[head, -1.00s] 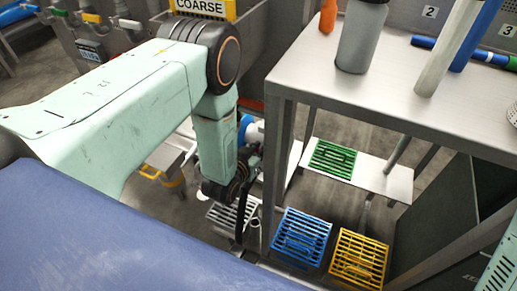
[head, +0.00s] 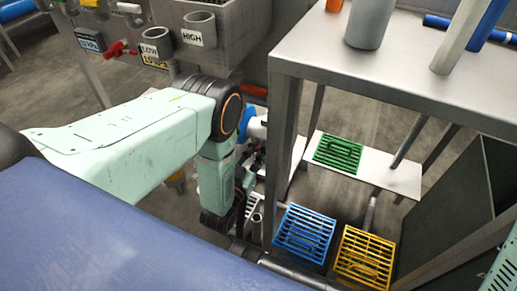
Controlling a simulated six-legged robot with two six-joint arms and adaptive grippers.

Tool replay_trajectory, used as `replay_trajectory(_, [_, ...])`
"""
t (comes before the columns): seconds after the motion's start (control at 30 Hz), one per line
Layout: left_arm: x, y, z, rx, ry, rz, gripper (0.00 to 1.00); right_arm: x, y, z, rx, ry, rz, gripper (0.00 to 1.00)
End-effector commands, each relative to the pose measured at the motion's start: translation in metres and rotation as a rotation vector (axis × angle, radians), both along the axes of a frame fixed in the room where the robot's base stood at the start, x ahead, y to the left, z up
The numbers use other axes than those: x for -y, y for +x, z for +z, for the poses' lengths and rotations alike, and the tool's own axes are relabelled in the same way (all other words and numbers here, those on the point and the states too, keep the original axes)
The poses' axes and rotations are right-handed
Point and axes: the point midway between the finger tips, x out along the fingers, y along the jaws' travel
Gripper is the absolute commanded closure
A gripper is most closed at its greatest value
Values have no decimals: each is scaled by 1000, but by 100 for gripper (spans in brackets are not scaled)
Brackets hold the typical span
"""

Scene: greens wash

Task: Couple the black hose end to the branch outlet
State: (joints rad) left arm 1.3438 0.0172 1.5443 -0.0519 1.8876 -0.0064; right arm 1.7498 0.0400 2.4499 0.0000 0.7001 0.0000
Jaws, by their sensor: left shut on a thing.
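My left gripper (head: 243,190) hangs at the end of the pale green arm, low beside the near left leg of the steel table. It is small and dark in the head view, and the wrist and table leg partly hide it. It is shut on a dark piece that I take to be the black hose end, whose outline is unclear. I cannot pick out the branch outlet with certainty. A blue and white fitting (head: 257,128) shows just behind the arm. My right gripper is not in view.
The steel table (head: 400,75) stands right of the arm and bears a grey bottle (head: 368,22). Blue (head: 304,233), yellow (head: 363,258) and green (head: 338,153) grates lie low beneath it. Grey cups labelled LOW (head: 155,41) and HIGH (head: 199,28) sit at the back.

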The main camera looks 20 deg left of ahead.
Motion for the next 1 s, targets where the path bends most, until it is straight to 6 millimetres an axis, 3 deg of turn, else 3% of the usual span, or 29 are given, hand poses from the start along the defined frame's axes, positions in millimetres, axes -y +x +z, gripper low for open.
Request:
replay_trajectory(0.3, [0,-4,-5,99,-3,1,100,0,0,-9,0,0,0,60])
replay_trajectory(0.77, [0,-4,-5,111,-4,1,100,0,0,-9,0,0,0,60])
replay_trajectory(0.8, [0,-4,-5,110,-4,1,84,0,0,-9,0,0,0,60])
replay_trajectory(1.0, [0,-4,-5,111,-4,0,67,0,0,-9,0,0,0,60])
